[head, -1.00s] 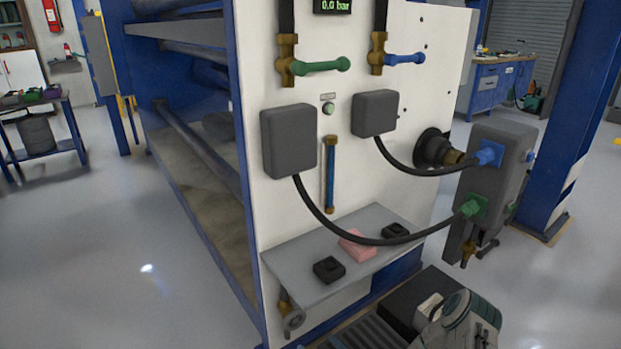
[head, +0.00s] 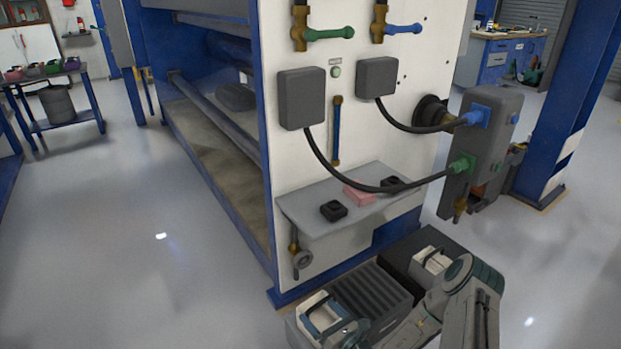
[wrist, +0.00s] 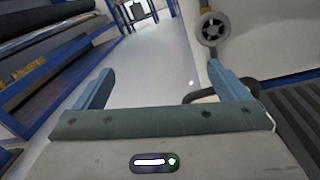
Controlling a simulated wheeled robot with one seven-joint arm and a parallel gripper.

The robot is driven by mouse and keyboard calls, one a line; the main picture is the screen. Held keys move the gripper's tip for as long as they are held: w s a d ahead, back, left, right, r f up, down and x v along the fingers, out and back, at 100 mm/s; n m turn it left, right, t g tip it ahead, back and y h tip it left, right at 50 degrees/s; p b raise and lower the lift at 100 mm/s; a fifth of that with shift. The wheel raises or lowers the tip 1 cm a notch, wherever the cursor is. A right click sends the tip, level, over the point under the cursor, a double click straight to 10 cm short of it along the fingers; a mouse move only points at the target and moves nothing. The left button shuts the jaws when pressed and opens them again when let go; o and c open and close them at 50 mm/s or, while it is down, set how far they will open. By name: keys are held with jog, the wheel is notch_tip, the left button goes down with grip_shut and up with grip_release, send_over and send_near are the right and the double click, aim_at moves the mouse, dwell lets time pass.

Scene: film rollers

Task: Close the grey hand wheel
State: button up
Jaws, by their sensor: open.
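The grey hand wheel (head: 302,258) sits low on the white panel, below the left end of the shelf, on a brass valve stem. In the wrist view the hand wheel (wrist: 213,30) shows at the upper right, beyond the right finger. My gripper (wrist: 170,85) is open and empty, its two blue fingers apart and not touching the wheel. In the head view my gripper (head: 322,318) is at the bottom, lower than the wheel and nearer to me.
A grey shelf (head: 300,205) with black blocks and a pink block (head: 357,195) juts out above the wheel. A hose (head: 330,165) hangs in front of the panel. A blue frame post (head: 262,200) stands left of the wheel. Open floor (head: 130,270) lies to the left.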

jog(key=s+a+r+n+g+y+p, duration=0.1)
jog(key=s+r+n+g+p, duration=0.5)
jog(key=r, duration=0.5)
jog(key=s+a+r+n+g+p, duration=0.1)
jog(key=s+r+n+g+p, duration=0.1)
jog(key=r+n+g, duration=0.55)
jog(key=s+a+r+n+g+y+p, duration=0.1)
jog(key=s+r+n+g+p, duration=0.45)
jog(key=r, duration=0.95)
jog(key=s+d+r+n+t+h+p, duration=0.2)
jog(key=s+d+r+n+h+p, duration=0.1)
jog(key=r, duration=0.6)
jog(key=s+d+r+n+t+h+p, duration=0.3)
jog(key=s+d+r+n+h+p, duration=0.1)
jog(key=r, duration=0.5)
jog(key=s+d+r+n+t+h+p, duration=0.2)
jog(key=s+d+r+n+h+p, duration=0.1)
jog(key=d+r, duration=0.5)
notch_tip(320, 180, up, 2)
jog(key=n+h+p, duration=0.1)
jog(key=n+h, duration=0.1)
jog(key=h, duration=0.1)
jog(key=shift+s+t+h+p, duration=0.2)
jog(key=shift+t+h+p, duration=0.1)
jog(key=shift+p, duration=0.1)
jog(key=shift+d, duration=0.1)
